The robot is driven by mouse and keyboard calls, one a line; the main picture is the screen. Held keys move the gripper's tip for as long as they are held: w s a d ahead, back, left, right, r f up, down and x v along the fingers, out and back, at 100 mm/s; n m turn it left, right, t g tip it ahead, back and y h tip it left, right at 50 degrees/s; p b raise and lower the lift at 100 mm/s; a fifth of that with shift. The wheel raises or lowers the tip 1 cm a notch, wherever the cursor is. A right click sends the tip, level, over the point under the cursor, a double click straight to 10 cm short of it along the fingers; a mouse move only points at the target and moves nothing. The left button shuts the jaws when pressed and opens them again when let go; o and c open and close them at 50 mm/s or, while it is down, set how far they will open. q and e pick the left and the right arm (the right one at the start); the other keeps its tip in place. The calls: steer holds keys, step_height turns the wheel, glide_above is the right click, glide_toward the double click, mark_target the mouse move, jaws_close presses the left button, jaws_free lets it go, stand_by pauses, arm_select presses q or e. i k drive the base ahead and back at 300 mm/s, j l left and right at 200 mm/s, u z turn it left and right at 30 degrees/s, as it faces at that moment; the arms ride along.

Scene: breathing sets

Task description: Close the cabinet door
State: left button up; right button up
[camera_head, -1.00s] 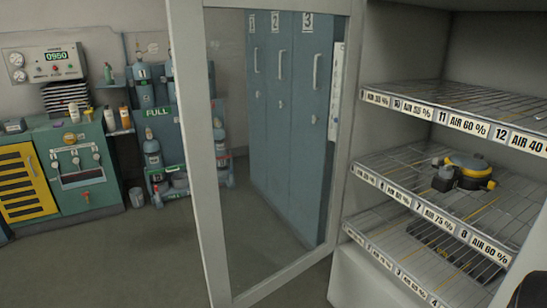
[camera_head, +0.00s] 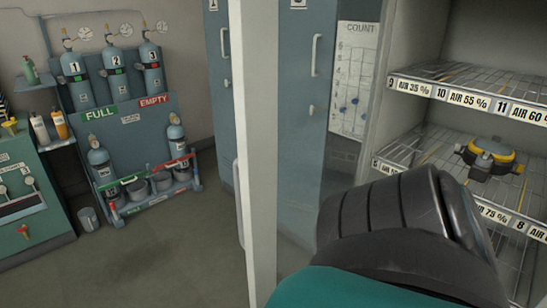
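The cabinet door (camera_head: 257,130) stands open. It shows nearly edge-on as a tall pale frame in the middle of the view, in front of the blue lockers. The open cabinet is at the right, with wire shelves behind labelled front edges (camera_head: 440,92). A black and teal part of my arm (camera_head: 400,225) fills the lower right, in front of the shelves and to the right of the door edge. It hides part of the lower shelves. No gripper fingers show, so I cannot see contact with the door.
A yellow and black device (camera_head: 490,157) sits on the middle shelf. Blue lockers (camera_head: 303,110) stand behind the door. A rack with gas cylinders (camera_head: 130,130) and a green bench (camera_head: 35,200) are at the left. The floor (camera_head: 170,255) left of the door is clear.

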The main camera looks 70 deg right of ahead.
mark_target(254, 24)
steer(key=i+z, duration=0.3)
steer(key=i, duration=0.3)
steer(key=i+j+z, duration=0.15)
steer(key=i+z, duration=0.2)
steer(key=i, duration=0.25)
steer(key=i+l+z, duration=0.1)
steer(key=i+z, duration=0.4)
steer(key=i+j+z, duration=0.1)
steer(key=i+z, duration=0.5)
steer(key=z, duration=0.3)
steer(key=i+z, duration=0.15)
steer(key=z, duration=0.25)
steer(key=i+j+z, duration=0.15)
steer(key=z, duration=2.15)
